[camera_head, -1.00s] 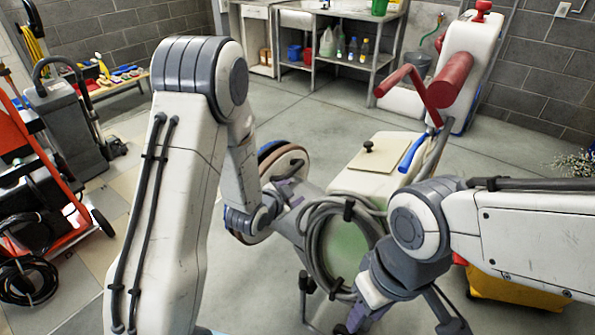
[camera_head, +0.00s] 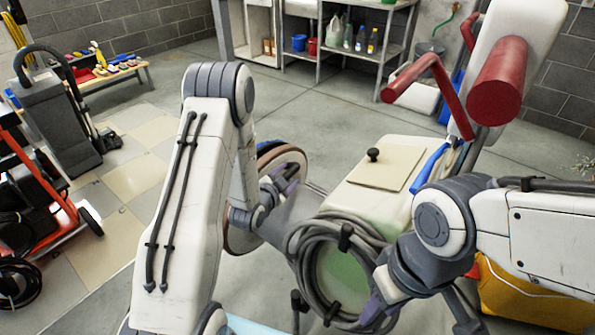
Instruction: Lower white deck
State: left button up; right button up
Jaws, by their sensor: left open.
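A floor machine stands in front of me. Its white body (camera_head: 398,150) carries a tan lid with a black knob, and a blue lever (camera_head: 428,166) sits at its right. A white upright part (camera_head: 538,32) with a red cylinder and red handle bars rises at the upper right. I cannot tell which white part is the deck. A round brown-edged pad (camera_head: 297,162) stands tilted at the machine's left. My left gripper (camera_head: 284,184) is open beside this pad; contact is unclear. My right gripper (camera_head: 374,305) is low beside the coiled hose, its jaws partly hidden by my arm.
A grey hose coil (camera_head: 300,243) hangs on the machine's near side. A yellow bucket (camera_head: 525,300) stands at the lower right. An orange cart (camera_head: 50,235) and a grey vacuum (camera_head: 62,130) stand at the left. A shelf (camera_head: 345,63) is at the back. Open floor lies between.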

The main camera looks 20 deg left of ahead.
pick_arm(q)
jog(key=shift+w+f, duration=0.1)
jog(key=shift+w, duration=0.3)
grip_shut()
dwell(1.2)
